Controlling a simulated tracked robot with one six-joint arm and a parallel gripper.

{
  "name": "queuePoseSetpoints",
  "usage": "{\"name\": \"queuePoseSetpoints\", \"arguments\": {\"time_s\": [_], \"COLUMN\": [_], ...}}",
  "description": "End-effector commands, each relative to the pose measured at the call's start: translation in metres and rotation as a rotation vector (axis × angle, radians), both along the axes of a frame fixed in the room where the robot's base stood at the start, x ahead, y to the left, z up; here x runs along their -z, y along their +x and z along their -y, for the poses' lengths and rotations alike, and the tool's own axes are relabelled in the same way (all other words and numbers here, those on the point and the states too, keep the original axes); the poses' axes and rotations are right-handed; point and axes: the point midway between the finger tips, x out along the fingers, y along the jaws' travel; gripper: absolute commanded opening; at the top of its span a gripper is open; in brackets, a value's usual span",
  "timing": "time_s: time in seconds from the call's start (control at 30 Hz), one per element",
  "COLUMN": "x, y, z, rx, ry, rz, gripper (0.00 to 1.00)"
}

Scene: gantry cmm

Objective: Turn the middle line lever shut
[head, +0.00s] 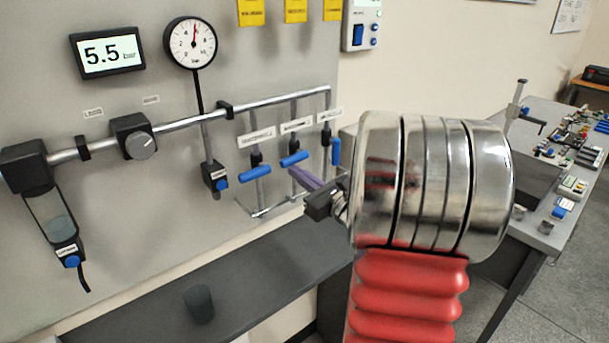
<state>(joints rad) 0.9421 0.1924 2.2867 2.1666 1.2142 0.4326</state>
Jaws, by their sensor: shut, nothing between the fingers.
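Three blue line levers sit on thin vertical drop pipes on the grey panel. The middle line lever (294,159) lies crosswise to its pipe, tilted slightly up to the right. The left line lever (255,173) also lies crosswise. The right line lever (335,151) stands upright, along its pipe. White labels hang above them, too small to read. My gripper (293,170) has purple fingers, shut and empty, with the tips just below the middle lever. I cannot tell whether they touch it. The fingers hide part of the pipe below that lever.
A digital display (107,53) reads 5.5 bar beside a round gauge (190,43). A regulator knob (142,146) and another blue-handled valve (218,178) are to the left. A grey shelf (250,270) with a dark cylinder (199,304) juts out below. A cluttered bench (540,185) stands right.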

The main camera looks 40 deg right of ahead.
Motion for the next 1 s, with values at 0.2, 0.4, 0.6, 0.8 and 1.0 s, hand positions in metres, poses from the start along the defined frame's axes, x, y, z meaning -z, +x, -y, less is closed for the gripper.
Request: {"name": "queuePoseSetpoints", "arguments": {"time_s": [0.2,0.4,0.6,0.8,1.0], "x": [0.000,0.000,0.010,0.031,0.040], "y": [0.001,0.001,0.000,-0.002,-0.015], "z": [-0.001,-0.001,-0.002,-0.002,-0.002], "rx": [-0.003,-0.003,-0.005,-0.006,-0.006], "ry": [-0.001,-0.001,0.002,0.002,-0.002], "rz": [0.001,0.001,0.000,-0.002,0.001], "gripper": [0.00,0.00,0.00,0.00,0.00]}}
